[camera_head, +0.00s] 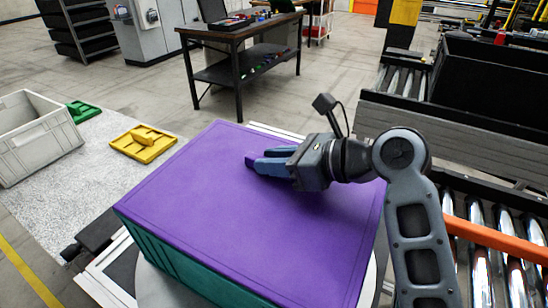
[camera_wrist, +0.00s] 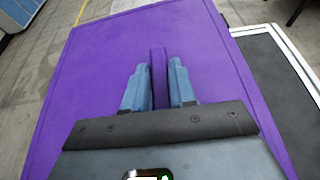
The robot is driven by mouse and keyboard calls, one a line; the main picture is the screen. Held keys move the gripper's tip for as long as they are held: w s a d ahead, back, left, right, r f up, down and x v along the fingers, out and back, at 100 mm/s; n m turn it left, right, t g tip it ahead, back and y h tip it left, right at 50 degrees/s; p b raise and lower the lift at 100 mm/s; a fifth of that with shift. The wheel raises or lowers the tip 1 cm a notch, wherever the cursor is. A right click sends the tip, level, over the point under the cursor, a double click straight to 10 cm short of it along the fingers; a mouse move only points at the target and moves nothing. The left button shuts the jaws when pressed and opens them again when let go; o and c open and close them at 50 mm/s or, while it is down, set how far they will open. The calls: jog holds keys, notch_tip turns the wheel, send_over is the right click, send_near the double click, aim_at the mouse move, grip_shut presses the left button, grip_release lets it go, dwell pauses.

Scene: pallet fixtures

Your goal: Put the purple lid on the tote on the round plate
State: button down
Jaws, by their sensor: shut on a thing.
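The purple lid (camera_head: 215,195) lies over the teal tote (camera_head: 165,262), covering its top in the head view. The tote stands on the pale round plate (camera_head: 160,290), which shows only at its edge. My gripper (camera_head: 251,163) is low over the lid's middle. In the wrist view, the two blue fingers of my gripper (camera_wrist: 159,85) are shut on the upright purple handle (camera_wrist: 158,75) of the lid (camera_wrist: 95,85). The lid looks roughly in line with the tote's near walls. Its far and right edges hide the tote below, so I cannot tell whether it sits fully down.
A yellow lid (camera_head: 143,142) and a green lid (camera_head: 82,111) lie on a speckled surface (camera_head: 60,175) at left, beside a grey crate (camera_head: 35,135). A roller conveyor (camera_head: 485,240) with an orange rail is close at right. A workbench (camera_head: 240,32) stands behind.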

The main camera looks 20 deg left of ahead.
jog(key=shift+f, duration=0.1)
jog(key=c, duration=0.8)
grip_release()
jog(key=shift+c, duration=0.2)
jog(key=shift+d, duration=0.1)
jog(key=shift+b+v, duration=0.5)
jog(key=shift+v, duration=3.3)
jog(key=shift+s, duration=0.1)
